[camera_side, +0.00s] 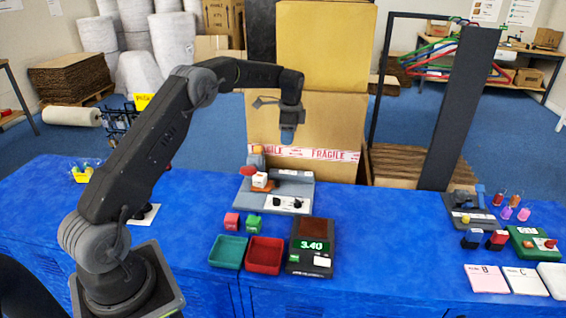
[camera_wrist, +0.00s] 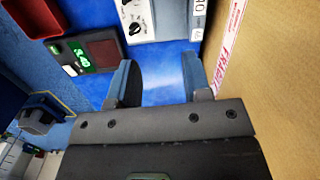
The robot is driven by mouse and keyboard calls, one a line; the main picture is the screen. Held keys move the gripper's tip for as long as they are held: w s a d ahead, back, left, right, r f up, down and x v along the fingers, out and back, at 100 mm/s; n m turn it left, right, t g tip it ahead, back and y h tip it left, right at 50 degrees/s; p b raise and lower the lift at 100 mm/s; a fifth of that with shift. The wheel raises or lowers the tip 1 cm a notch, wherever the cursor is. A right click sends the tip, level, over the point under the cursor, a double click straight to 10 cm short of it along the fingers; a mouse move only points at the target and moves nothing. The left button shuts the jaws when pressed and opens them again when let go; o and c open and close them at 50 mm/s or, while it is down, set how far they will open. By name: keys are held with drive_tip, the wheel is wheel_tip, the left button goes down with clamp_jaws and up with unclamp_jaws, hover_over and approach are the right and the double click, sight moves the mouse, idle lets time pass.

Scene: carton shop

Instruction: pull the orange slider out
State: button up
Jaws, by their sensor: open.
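A grey station (camera_side: 288,197) with two black knobs stands on the blue table in the side view. At its left end are a white block, a red round top and a small orange piece (camera_side: 263,187) under the white block. This orange piece may be the orange slider; I cannot tell for sure. My gripper (camera_side: 288,138) hangs above and behind the station, apart from it, pointing down. In the wrist view my gripper (camera_wrist: 160,64) is open, with only blue surface between its fingers. Part of the knobbed station (camera_wrist: 170,14) shows at the top there; no orange piece shows.
Tall cardboard boxes (camera_side: 325,105) stand close behind my gripper, and one (camera_wrist: 270,80) fills the wrist view's right side. A scale (camera_side: 312,248), a green tray (camera_side: 228,251) and a red tray (camera_side: 265,255) stand in front. Small devices (camera_side: 470,218) are at the right.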

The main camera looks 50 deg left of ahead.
drive_tip(key=h, duration=0.1)
hover_over(277, 182)
wheel_tip(277, 182, down, 7)
drive_tip(key=shift+m, duration=0.4)
wheel_tip(277, 182, down, 14)
drive_tip(key=shift+w+a+r, duration=0.1)
drive_tip(key=shift+r, duration=0.1)
drive_tip(key=shift+c, duration=0.3)
clamp_jaws()
